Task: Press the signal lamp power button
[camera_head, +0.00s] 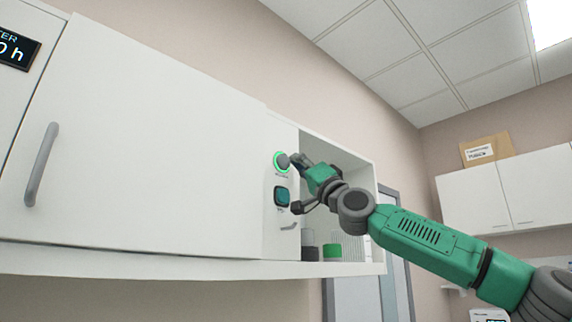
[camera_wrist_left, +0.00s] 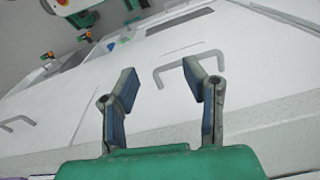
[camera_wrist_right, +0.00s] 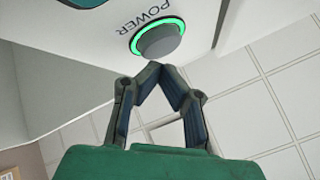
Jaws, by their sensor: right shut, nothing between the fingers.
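The power button (camera_head: 281,161) is a round grey button inside a glowing green ring on the white cabinet's side panel. In the right wrist view the power button (camera_wrist_right: 158,42) shows with the word POWER beside it. My right gripper (camera_head: 291,160) is shut and empty, its fingertips right at the button. In the right wrist view my right gripper (camera_wrist_right: 158,68) has its tips just below the button's edge; I cannot tell whether they touch it. My left gripper (camera_wrist_left: 160,75) is open and empty, above a white surface with grey handles. It is not in the head view.
A teal square control (camera_head: 282,196) sits below the button. An open shelf beside it holds a green-banded container (camera_head: 332,251). The cabinet door has a grey handle (camera_head: 41,164). A cardboard box (camera_head: 487,150) stands on far cabinets.

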